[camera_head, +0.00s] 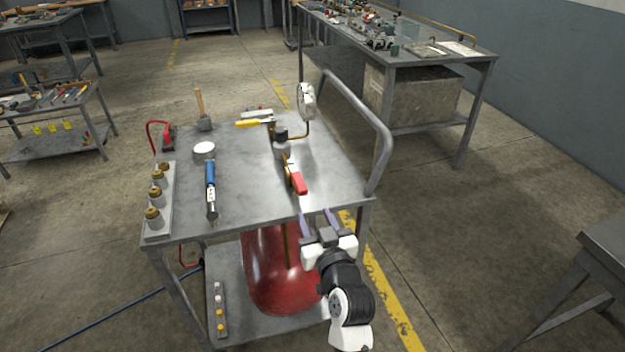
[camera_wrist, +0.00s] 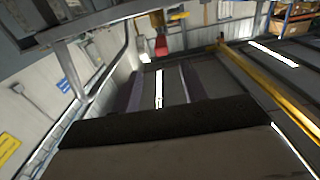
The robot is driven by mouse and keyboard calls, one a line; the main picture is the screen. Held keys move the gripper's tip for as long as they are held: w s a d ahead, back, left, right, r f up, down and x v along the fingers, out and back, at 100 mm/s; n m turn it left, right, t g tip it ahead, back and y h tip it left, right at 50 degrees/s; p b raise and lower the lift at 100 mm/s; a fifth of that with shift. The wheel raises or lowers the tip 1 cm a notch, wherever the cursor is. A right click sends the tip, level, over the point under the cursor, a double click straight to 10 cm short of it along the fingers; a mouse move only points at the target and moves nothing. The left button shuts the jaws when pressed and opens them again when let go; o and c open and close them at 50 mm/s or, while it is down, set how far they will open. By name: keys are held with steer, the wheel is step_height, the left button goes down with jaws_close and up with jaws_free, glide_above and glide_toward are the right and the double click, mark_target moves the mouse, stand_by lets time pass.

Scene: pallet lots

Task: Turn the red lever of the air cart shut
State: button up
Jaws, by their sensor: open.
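The red lever (camera_head: 298,182) sits on a brass valve near the front right of the air cart's grey top (camera_head: 245,195). It points toward the cart's front edge, slanting slightly right. My gripper (camera_head: 317,217) is open and empty at the front edge, just in front of the lever and apart from it. In the wrist view the red lever (camera_wrist: 161,46) shows beyond and between the two finger tips (camera_wrist: 160,72), with a yellow part of the valve behind it. A round gauge (camera_head: 306,100) stands on a bent brass pipe behind the valve.
A blue-handled tool (camera_head: 211,188), a white round lid (camera_head: 204,150) and a row of brass-topped fittings (camera_head: 155,195) lie to the left. The cart's push handle (camera_head: 375,130) rises on the right. A red tank (camera_head: 272,270) is below.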

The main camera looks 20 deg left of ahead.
mark_target(295, 173)
steer(key=p+x, duration=0.3)
steer(key=x, duration=1)
steer(key=shift+a, duration=0.2)
jaws_close()
